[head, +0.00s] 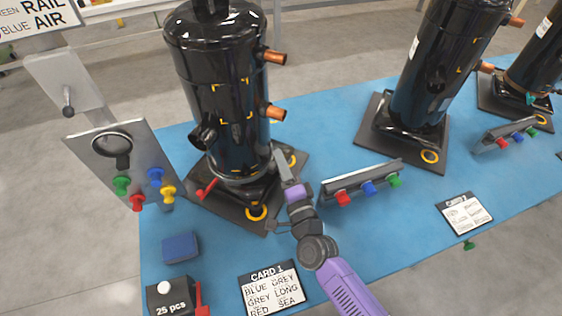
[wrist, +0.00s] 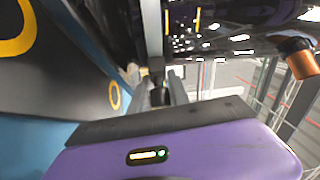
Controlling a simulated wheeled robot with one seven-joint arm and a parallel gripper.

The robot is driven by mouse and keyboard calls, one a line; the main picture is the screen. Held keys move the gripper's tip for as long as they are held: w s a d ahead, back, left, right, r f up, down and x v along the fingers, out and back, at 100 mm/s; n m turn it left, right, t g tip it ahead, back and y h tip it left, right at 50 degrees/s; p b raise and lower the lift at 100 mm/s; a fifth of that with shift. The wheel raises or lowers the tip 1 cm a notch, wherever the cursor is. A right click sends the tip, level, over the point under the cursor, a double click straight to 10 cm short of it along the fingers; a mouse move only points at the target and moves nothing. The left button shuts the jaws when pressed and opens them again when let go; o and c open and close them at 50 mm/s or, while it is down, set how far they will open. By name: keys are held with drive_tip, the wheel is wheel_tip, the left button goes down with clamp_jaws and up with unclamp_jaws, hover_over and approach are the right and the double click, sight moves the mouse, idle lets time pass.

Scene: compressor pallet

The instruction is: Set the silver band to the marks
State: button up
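The silver band (head: 243,180) circles the lower end of the nearest black compressor (head: 218,85), just above its base. It also shows in the wrist view as a pale strip (wrist: 152,28). Yellow corner marks (head: 236,118) sit on the shell above the band, and two show in the wrist view (wrist: 196,20). My gripper (head: 281,164) is at the right side of this compressor, by the band. In the wrist view its fingers (wrist: 160,92) stand apart with a small dark piece between them. Whether they press on it is unclear.
A copper stub (head: 276,113) sticks out above my gripper. A rail with coloured knobs (head: 362,184) lies to the right. A panel with coloured pegs (head: 120,160) stands left. Card 1 (head: 271,288), a blue block (head: 180,247) and a black box (head: 172,297) are in front.

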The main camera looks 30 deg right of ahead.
clamp_jaws()
idle(1.2)
